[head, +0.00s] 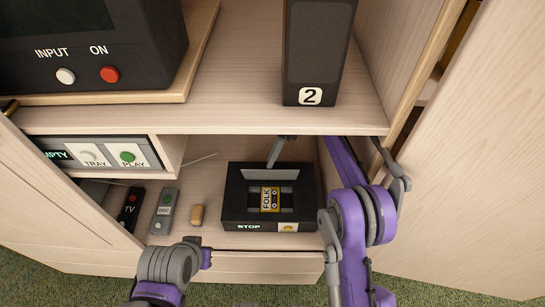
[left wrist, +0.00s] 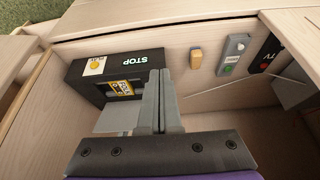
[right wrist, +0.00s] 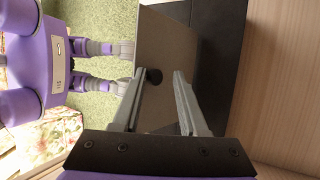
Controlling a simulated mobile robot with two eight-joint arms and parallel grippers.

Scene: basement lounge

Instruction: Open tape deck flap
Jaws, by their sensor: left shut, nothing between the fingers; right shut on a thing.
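The black tape deck (head: 230,213) sits at the right of the lower compartment, with a FOLK cassette (head: 270,198) in its middle. Its grey flap (head: 270,174) stands raised behind the cassette. My right gripper (head: 271,164) reaches down to the flap's top edge from under the shelf. In the right wrist view, its fingers (right wrist: 158,78) lie either side of the flap plate (right wrist: 160,40). The shelf hides most of this hand in the head view. My left gripper (left wrist: 158,76) is shut and empty, overlapping the deck (left wrist: 77,67) in the left wrist view.
The shelf edge (head: 230,124) overhangs the deck, with a speaker (head: 318,50) above. Left of the deck lie a small tan block (head: 197,215), a grey remote (head: 163,212) and a TV remote (head: 130,209). A door panel (head: 470,170) stands at the right.

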